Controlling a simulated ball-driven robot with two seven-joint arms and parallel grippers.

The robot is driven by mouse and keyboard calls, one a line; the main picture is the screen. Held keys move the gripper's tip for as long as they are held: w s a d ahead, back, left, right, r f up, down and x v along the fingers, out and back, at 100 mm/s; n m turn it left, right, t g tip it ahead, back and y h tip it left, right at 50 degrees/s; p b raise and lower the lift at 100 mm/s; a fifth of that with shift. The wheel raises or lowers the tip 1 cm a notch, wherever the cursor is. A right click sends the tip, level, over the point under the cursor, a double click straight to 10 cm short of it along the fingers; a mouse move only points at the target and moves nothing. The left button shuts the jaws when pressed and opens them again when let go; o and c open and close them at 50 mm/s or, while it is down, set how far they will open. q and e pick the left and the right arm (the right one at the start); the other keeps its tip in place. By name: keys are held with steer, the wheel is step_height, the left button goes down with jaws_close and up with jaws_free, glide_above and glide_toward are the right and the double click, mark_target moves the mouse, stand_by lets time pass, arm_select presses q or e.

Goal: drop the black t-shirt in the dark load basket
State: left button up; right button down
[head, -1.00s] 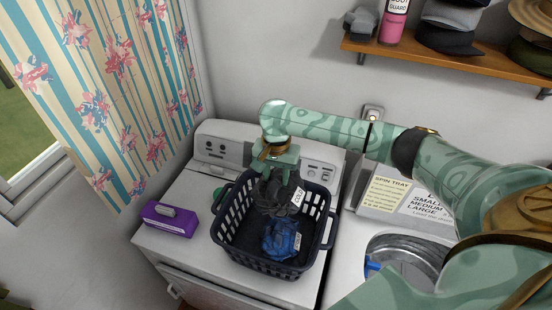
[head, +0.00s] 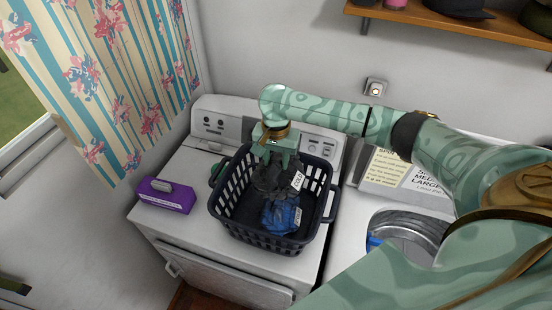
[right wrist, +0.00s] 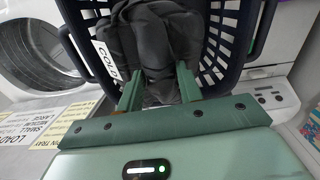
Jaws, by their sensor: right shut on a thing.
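The black t-shirt (head: 268,184) is a dark bundle with a white "COLD" tag. It hangs inside the dark load basket (head: 222,211), a dark slatted basket standing on the white machine. My right gripper (head: 274,158) points down into the basket and is shut on the shirt's top. In the right wrist view the shirt (right wrist: 150,40) sits between the green fingers (right wrist: 158,90), with the basket wall around it. A blue garment (head: 281,215) with a white tag lies in the basket beside the shirt. Whether the shirt touches the basket floor is hidden. My left gripper is not in view.
A purple box (head: 166,196) stands on the machine left of the basket. An open washer drum (head: 408,232) is on the right. A shelf (head: 450,22) runs along the wall above.

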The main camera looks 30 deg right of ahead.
steer(key=c, duration=0.9)
jaws_free()
steer(key=shift+o, duration=0.2)
steer(key=shift+r, duration=0.1)
step_height(320, 180, up, 16)
steer(key=p, duration=0.3)
